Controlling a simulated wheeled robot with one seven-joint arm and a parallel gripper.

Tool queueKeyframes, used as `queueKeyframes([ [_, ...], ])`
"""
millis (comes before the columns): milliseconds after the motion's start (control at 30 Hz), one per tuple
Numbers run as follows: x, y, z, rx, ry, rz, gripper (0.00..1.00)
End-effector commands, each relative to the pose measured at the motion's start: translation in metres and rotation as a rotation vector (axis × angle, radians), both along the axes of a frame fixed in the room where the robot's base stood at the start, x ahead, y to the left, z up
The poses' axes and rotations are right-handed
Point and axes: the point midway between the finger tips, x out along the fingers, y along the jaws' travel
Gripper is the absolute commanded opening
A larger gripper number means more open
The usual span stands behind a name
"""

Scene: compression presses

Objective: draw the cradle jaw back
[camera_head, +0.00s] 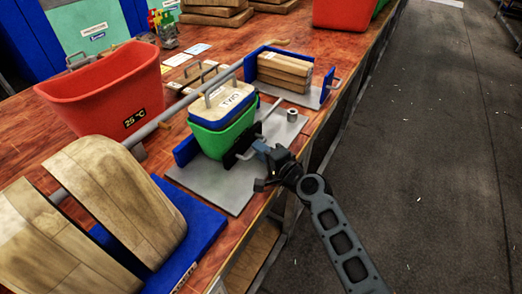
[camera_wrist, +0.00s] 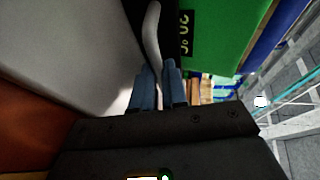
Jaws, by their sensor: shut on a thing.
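The cradle jaw (camera_head: 231,157) is a dark upright plate on the front side of a green bucket (camera_head: 214,141). In the wrist view the dark jaw (camera_wrist: 176,42) stands close against the green bucket wall (camera_wrist: 222,32); I cannot tell whether they touch. My gripper (camera_head: 259,147) is at the front of this jaw. In the wrist view its blue fingers (camera_wrist: 158,68) are shut on the jaw's pale curved handle (camera_wrist: 152,28). The bucket holds a wooden block labelled TWO (camera_head: 228,101) with a metal handle. The handle's gripped end is mostly hidden in the head view.
A metal knob (camera_head: 292,115) and a blue holder with wooden slabs (camera_head: 284,70) stand to the right. Large curved wooden pieces (camera_head: 130,195) are at the left. The aisle floor (camera_head: 430,150) is clear.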

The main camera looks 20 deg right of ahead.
Motion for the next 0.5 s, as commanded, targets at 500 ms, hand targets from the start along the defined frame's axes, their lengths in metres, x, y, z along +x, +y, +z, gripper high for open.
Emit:
queueKeyframes([
  [500, -0.057, -0.043, -0.005, 0.0, 0.003, -0.005, 0.0],
])
